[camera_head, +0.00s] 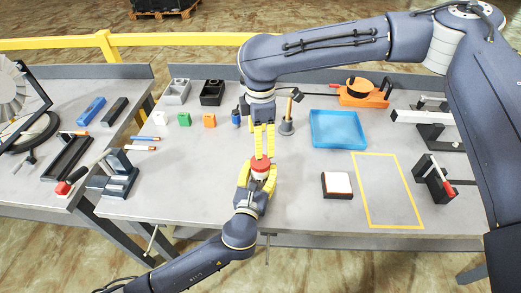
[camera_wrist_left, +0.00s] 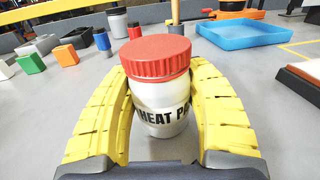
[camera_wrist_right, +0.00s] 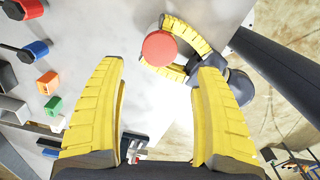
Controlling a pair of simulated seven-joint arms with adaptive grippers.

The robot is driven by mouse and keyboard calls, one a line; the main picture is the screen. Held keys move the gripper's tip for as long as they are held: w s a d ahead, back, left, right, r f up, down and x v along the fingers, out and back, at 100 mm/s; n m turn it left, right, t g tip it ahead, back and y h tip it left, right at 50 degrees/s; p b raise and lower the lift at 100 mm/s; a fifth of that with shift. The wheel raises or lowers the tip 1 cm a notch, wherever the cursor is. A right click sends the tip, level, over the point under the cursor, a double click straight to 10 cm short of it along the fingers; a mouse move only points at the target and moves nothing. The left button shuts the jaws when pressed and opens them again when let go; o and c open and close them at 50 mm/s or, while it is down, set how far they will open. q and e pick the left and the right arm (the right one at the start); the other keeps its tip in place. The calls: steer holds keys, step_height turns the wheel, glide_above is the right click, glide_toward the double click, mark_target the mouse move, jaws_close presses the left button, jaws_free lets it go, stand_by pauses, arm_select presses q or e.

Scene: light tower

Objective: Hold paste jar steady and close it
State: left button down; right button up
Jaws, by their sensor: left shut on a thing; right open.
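The paste jar (camera_wrist_left: 158,103) is white with dark lettering and stands upright. Its red ribbed lid (camera_wrist_left: 157,57) sits on top; I cannot tell how tightly it is on. My left gripper (camera_head: 256,182) is shut around the jar body, a yellow finger on each side. The lid also shows in the head view (camera_head: 260,166) and from above in the right wrist view (camera_wrist_right: 159,48). My right gripper (camera_head: 259,154) points down just above the lid. Its fingers (camera_wrist_right: 161,75) are apart with nothing between them. In the right wrist view the lid lies beyond the fingertips.
A blue tray (camera_head: 338,129) and a white-topped dark block (camera_head: 337,185) are to the right. A yellow taped rectangle (camera_head: 388,190) is bare. Small green (camera_head: 184,119) and orange blocks (camera_head: 209,121) stand to the left. The grey bench (camera_head: 215,185) is clear around the jar.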

steer(key=shift+r, duration=1.55)
arm_select(q)
steer(key=c, duration=0.5)
jaws_free()
steer(key=v, duration=1.2)
